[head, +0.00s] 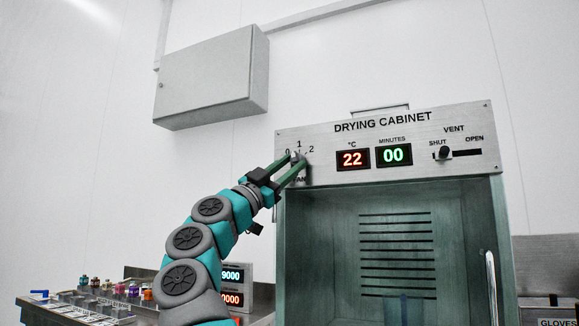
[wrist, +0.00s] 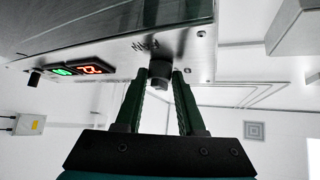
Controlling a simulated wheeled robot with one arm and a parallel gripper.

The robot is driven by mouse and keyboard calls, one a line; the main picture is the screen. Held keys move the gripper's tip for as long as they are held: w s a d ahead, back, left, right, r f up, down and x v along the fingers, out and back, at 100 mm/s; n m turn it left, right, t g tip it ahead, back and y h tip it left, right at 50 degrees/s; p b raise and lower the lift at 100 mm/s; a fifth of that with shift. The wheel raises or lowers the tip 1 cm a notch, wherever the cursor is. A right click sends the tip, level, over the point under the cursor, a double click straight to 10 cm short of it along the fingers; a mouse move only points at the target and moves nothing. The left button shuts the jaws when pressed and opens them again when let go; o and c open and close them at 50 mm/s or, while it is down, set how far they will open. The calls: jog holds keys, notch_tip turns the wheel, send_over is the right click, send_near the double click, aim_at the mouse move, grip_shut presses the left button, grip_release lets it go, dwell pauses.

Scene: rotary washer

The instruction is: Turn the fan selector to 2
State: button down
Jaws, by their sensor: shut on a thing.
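The fan selector is a small dark round knob on the upper left of the drying cabinet's (head: 400,116) front panel. In the head view the knob (head: 298,157) is mostly hidden by my fingers, with the marks 0, 1 and 2 around it and FAN below. In the wrist view the knob (wrist: 160,72) stands between my two green fingertips. My gripper (head: 296,160) is shut on the knob; it also shows in the wrist view (wrist: 161,80). Which mark the knob points to cannot be told.
The panel has a red display (head: 352,159) reading 22, a green display (head: 394,155) reading 00 and a vent slider (head: 444,153) near SHUT. A grey wall box (head: 211,80) hangs above left. A bench with several small bottles (head: 108,288) stands low left.

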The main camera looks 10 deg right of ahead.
dwell(0.6)
jog(key=c, duration=0.5)
grip_release()
jog(key=shift+b+v, duration=1.45)
jog(key=shift+v, duration=2.4)
